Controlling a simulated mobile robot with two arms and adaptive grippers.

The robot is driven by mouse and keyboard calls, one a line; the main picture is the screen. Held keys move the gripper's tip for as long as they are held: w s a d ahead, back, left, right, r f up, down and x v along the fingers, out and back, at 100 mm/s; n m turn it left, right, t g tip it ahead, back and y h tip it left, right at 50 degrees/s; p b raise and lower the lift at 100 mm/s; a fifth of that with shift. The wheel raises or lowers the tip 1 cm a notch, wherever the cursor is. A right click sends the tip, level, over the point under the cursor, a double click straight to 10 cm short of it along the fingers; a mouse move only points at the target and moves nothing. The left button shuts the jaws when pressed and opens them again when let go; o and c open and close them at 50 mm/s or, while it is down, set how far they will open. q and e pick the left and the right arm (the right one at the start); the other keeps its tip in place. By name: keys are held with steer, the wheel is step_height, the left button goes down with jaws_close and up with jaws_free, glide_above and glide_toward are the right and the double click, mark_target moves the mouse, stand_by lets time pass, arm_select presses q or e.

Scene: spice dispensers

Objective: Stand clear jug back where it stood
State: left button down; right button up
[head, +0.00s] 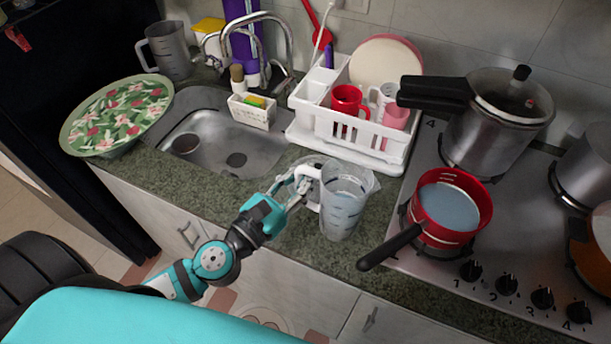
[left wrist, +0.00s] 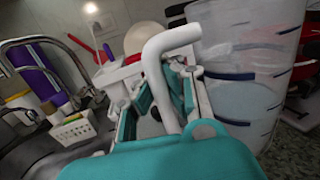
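The clear jug (head: 345,205) with dark measuring marks and a white handle is at the front of the granite counter, left of the stove. It looks close to upright; I cannot tell whether its base touches the counter. My left gripper (head: 298,187) is at the handle, on the jug's left side. In the left wrist view, the jug (left wrist: 248,75) fills the right side, and its handle passes between the fingers of my left gripper (left wrist: 165,105), which look closed around it. The fingertips are partly hidden behind the handle. My right gripper is not in view.
A white dish rack (head: 350,133) with a red mug (head: 348,100) stands behind the jug. A red saucepan (head: 450,208) is on the stove to the right, its black handle pointing at the counter. The sink (head: 220,150) is left. Bare counter (head: 235,205) lies between sink and front edge.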

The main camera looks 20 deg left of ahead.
arm_select(q)
steer(key=shift+w+d, duration=0.1)
steer(key=shift+w, duration=0.35)
step_height(320, 180, down, 4)
steer(key=shift+r+b, duration=0.2)
steer(key=shift+b, duration=0.9)
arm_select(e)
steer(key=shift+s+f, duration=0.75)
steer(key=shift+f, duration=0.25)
arm_select(q)
steer(key=shift+f, duration=0.2)
steer(key=c, duration=1.5)
jaws_free()
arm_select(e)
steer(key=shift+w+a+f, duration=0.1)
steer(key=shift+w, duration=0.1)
